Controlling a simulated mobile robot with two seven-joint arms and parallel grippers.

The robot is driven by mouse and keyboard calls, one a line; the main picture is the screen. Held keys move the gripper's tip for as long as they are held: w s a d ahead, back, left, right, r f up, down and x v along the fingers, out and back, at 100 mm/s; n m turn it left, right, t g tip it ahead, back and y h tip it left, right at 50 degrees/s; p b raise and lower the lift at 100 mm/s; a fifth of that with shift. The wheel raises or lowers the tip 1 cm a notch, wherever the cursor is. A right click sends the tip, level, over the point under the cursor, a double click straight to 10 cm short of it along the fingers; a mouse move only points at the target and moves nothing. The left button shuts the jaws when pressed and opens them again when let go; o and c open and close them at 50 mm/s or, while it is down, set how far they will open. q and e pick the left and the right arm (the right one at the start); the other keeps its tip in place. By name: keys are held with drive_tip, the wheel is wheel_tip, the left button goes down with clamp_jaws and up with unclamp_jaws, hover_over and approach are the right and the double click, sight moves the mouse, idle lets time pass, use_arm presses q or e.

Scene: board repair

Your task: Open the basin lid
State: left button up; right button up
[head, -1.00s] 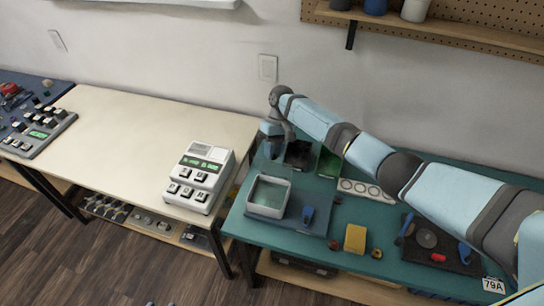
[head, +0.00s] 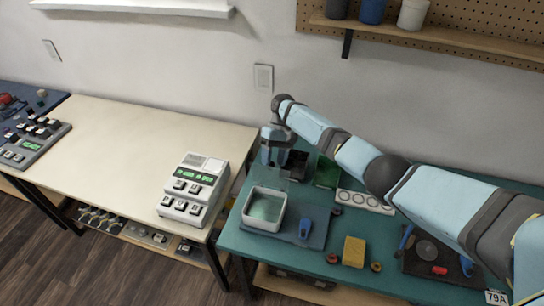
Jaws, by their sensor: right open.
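The basin (head: 246,216) is a white, square, open-looking box with a mottled pale green interior. It stands on a dark blue mat (head: 313,238) at the left end of the teal table. I cannot clearly make out its lid; a faint see-through patch shows behind the basin, under my right gripper. My right gripper (head: 279,164) is open, pointing down just behind the basin, above its back edge in the picture. Its fingertips are small and partly blend with the dark things behind. My left gripper is not in view.
A blue clip-like tool (head: 305,229) lies beside the basin. A dark box (head: 297,168), a green board (head: 326,172) and a white strip with round holes (head: 363,201) lie behind. A yellow block (head: 354,252) sits in front. A white keypad device (head: 195,190) stands on the pale table.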

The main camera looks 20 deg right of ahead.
drive_tip(key=shift+o, duration=0.6)
drive_tip(key=shift+s+d+f, duration=0.2)
drive_tip(key=shift+s+f, duration=0.05)
drive_tip(key=shift+f, duration=0.3)
drive_tip(key=shift+a, duration=0.1)
drive_tip(key=shift+w+a, duration=0.15)
drive_tip(key=shift+w+r, duration=0.1)
drive_tip(key=b+v, duration=0.2)
drive_tip(key=v, duration=1.2)
drive_tip(key=shift+a, duration=0.1)
